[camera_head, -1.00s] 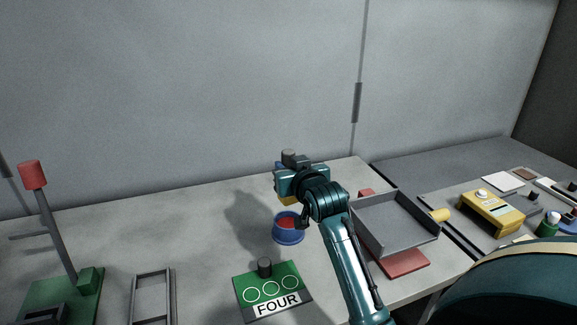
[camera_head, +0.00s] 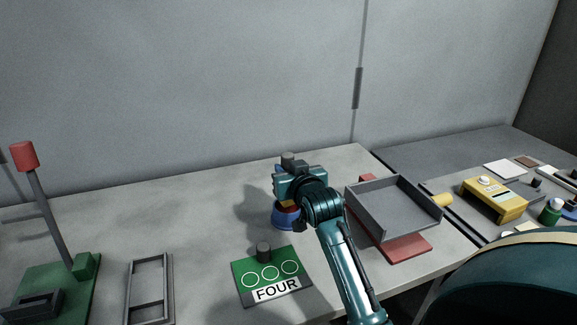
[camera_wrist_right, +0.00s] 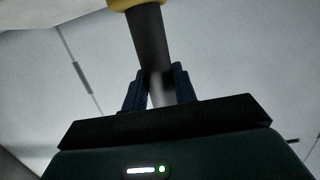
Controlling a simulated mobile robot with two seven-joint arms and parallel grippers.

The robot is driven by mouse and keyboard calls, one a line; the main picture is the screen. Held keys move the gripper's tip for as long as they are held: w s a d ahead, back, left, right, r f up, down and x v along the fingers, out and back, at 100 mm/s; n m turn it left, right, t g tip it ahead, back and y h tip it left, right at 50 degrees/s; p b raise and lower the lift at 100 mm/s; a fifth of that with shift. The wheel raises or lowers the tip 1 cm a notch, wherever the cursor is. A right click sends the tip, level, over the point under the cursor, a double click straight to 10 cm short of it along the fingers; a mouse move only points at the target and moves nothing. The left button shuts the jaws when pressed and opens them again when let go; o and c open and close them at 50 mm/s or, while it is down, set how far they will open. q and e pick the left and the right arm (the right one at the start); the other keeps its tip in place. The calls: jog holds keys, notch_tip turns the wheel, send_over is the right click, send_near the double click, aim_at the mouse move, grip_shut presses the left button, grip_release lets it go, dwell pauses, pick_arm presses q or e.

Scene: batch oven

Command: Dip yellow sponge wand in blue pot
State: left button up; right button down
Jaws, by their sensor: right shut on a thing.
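My right gripper (camera_head: 284,178) is shut on the dark handle of the yellow sponge wand. The handle (camera_wrist_right: 149,42) stands between the two blue fingers in the right wrist view, where the gripper also shows (camera_wrist_right: 159,80). The handle's grey top (camera_head: 287,158) sticks up above the gripper in the head view. The yellow sponge end (camera_head: 288,203) shows below the gripper, over the mouth of the blue pot (camera_head: 284,220). The sponge and arm hide most of the pot's opening; I cannot tell whether the sponge touches what is inside. My left gripper is out of view.
A green board marked FOUR (camera_head: 267,273) with a dark knob lies in front of the pot. A grey tray (camera_head: 390,217) stands to the right, over a red mat. A grey frame (camera_head: 148,290) and a green stand with a red-topped post (camera_head: 45,210) are at left.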

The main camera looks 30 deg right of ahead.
jog(key=shift+f, duration=0.25)
jog(key=shift+p, duration=0.35)
dwell(0.8)
dwell(0.4)
jog(key=shift+f, duration=0.5)
jog(key=shift+f+b, duration=0.4)
jog(key=shift+f, duration=0.1)
jog(key=shift+f, duration=0.55)
jog(key=shift+f+b, duration=0.25)
jog(key=shift+b, duration=0.1)
dwell(0.6)
